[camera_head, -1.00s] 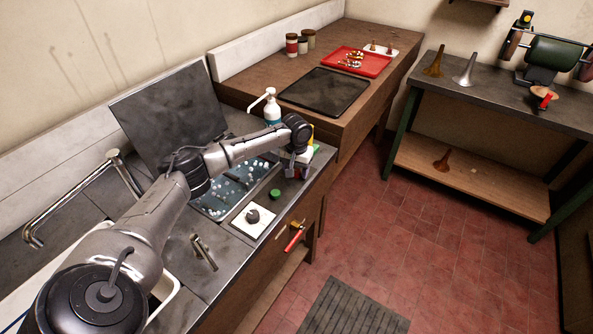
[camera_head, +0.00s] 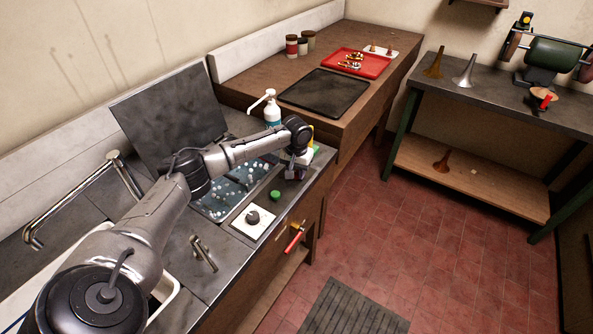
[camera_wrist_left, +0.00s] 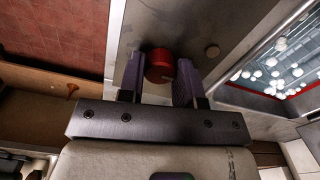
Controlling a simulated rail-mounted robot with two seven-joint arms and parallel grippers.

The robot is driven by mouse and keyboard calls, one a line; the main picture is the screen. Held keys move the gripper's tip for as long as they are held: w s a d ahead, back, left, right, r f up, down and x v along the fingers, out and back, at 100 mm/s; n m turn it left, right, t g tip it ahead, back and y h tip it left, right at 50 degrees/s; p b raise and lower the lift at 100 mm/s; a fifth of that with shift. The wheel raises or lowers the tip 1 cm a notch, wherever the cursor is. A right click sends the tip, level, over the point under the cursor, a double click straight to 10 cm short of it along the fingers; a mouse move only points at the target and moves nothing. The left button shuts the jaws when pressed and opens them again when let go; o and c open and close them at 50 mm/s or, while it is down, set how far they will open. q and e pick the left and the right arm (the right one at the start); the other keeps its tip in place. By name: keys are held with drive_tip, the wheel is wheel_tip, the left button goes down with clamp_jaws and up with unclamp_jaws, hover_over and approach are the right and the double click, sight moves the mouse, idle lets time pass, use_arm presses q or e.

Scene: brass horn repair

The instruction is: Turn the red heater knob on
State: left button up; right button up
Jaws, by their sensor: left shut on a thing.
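The round red heater knob (camera_wrist_left: 159,66) shows in the left wrist view on the grey counter panel, between the two fingers. My left gripper (camera_wrist_left: 160,78) is shut on it, one finger on each side. In the head view my left gripper (camera_head: 296,173) points down at the counter beside the tank, and it mostly hides the knob there. My right gripper is not in view.
A liquid-filled tank (camera_head: 222,198) with pale bubbles or beads lies left of the gripper. A green button (camera_head: 275,194) and a black dial (camera_head: 253,216) on a white plate are nearby. A soap bottle (camera_head: 272,112) stands behind the arm.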

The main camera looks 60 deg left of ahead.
use_arm(q)
drive_tip(key=m+p, duration=0.2)
drive_tip(key=p, duration=0.1)
drive_tip(key=m+p, duration=0.2)
drive_tip(key=p, duration=0.2)
drive_tip(key=shift+r, duration=0.35)
drive_tip(key=shift+f+m+p, duration=0.15)
drive_tip(key=shift+m+p, duration=0.5)
drive_tip(key=shift+m, duration=0.15)
drive_tip(key=m+p, duration=0.1)
drive_tip(key=m, duration=0.1)
drive_tip(key=shift+m, duration=0.4)
drive_tip(key=m+p, duration=0.1)
drive_tip(key=m, duration=0.1)
drive_tip(key=shift+f+m, duration=0.1)
drive_tip(key=shift+m, duration=0.2)
drive_tip(key=m, duration=0.3)
drive_tip(key=shift+m, duration=0.3)
drive_tip(key=shift+m+p, duration=0.3)
drive_tip(key=shift+m, duration=1.5)
